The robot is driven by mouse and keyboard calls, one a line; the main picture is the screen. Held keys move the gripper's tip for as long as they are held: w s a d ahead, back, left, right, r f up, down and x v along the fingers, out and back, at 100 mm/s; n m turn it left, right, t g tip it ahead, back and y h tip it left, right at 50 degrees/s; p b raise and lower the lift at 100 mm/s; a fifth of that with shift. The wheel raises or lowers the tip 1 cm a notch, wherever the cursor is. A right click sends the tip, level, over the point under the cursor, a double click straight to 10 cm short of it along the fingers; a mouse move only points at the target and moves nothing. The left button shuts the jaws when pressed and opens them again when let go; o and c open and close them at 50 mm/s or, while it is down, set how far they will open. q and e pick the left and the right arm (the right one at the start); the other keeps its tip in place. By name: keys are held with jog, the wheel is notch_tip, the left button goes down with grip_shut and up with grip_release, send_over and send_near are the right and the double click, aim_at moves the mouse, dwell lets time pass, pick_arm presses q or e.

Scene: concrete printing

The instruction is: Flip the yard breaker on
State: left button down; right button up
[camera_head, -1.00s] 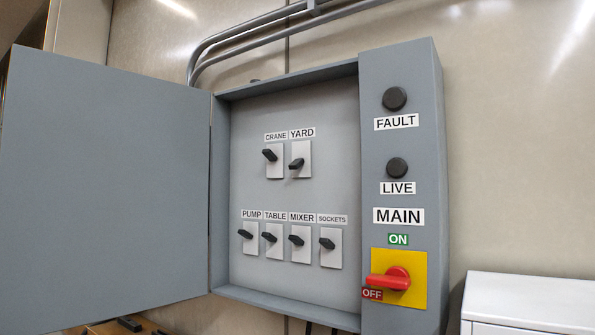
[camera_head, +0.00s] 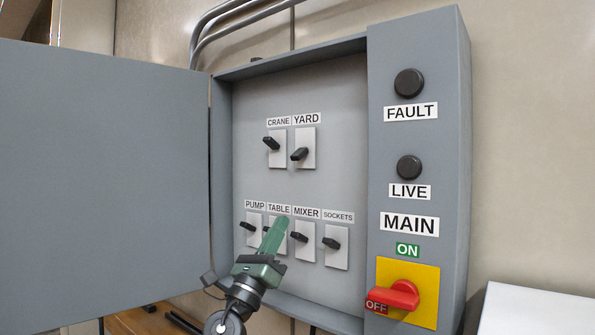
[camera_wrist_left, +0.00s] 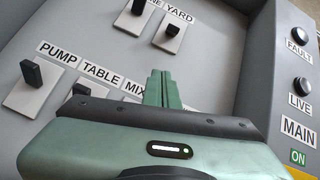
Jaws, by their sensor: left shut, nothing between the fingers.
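The yard breaker (camera_head: 301,154) is a small black lever on a light plate under the YARD label, in the upper row of the open grey panel. Its lever sits lower on its plate than the lever of the crane breaker (camera_head: 271,143) beside it. In the left wrist view the yard breaker (camera_wrist_left: 172,30) is at the top, beyond the fingertips. My left gripper (camera_head: 281,222) is green, shut and empty. It is in front of the lower row, overlapping the table breaker, below the yard breaker and apart from it. My right gripper is not in view.
The lower row holds the pump (camera_head: 248,226), mixer (camera_head: 299,237) and sockets (camera_head: 331,243) breakers. The red main switch (camera_head: 400,295) points toward OFF. The open panel door (camera_head: 100,180) stands at the left. The fault (camera_head: 409,82) and live (camera_head: 409,167) lamps are dark.

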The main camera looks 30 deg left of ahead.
aim_at(299, 154)
pick_arm(q)
jog(key=r+m+h, duration=0.2)
jog(key=r+m, duration=0.1)
jog(key=r+m+h, duration=0.1)
jog(key=m, duration=0.1)
jog(key=shift+s+a+r, duration=0.1)
jog(key=shift+a+r, duration=0.3)
jog(key=p+x, duration=0.1)
jog(key=x, duration=0.9)
